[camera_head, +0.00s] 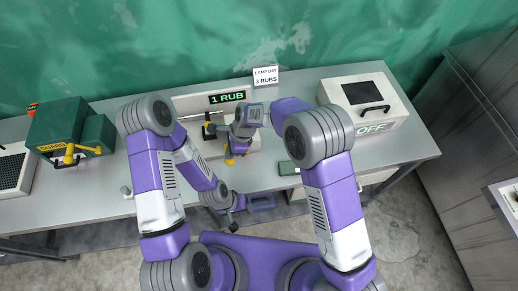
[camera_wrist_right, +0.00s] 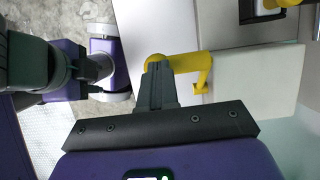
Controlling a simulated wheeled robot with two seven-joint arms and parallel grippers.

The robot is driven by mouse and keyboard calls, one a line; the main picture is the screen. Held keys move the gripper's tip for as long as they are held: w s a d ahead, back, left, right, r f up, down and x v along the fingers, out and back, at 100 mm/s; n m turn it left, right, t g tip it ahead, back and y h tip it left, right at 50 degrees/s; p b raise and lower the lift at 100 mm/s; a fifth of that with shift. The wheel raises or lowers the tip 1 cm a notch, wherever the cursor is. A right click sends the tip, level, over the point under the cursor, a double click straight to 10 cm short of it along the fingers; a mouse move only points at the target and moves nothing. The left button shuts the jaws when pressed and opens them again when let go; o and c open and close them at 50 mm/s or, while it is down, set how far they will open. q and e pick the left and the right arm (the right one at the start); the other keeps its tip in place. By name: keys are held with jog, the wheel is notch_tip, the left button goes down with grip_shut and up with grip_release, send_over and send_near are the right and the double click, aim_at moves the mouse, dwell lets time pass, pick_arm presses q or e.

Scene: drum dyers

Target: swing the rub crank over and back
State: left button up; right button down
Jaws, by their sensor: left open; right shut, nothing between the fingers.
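The rub crank (camera_head: 229,158) is a small yellow bent bar at the front of the pale machine under the "1 RUB" display (camera_head: 227,97). In the right wrist view the crank (camera_wrist_right: 190,63) runs sideways from a rounded left end to a bent right end. My right gripper (camera_head: 238,143) points down at it, shut and empty. Its fingertips (camera_wrist_right: 157,68) overlap the crank's left end in the wrist view; I cannot tell if they touch. My left gripper (camera_head: 232,212) is open and empty, low by the table's front edge, away from the crank. The right arm partly hides the machine.
A green box with a "GUARD" label (camera_head: 58,130) and yellow handle stands at left. A white box marked "OFF" (camera_head: 385,122) stands at right. A card reading "LAMP DAY 3 RUBS" (camera_head: 265,76) stands at the back. Bare tabletop (camera_head: 420,148) shows at the right end.

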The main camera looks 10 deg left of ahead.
notch_tip(320, 180, up, 13)
jog(key=shift+w+d+f+p, duration=0.15)
jog(key=shift+d+p, duration=0.3)
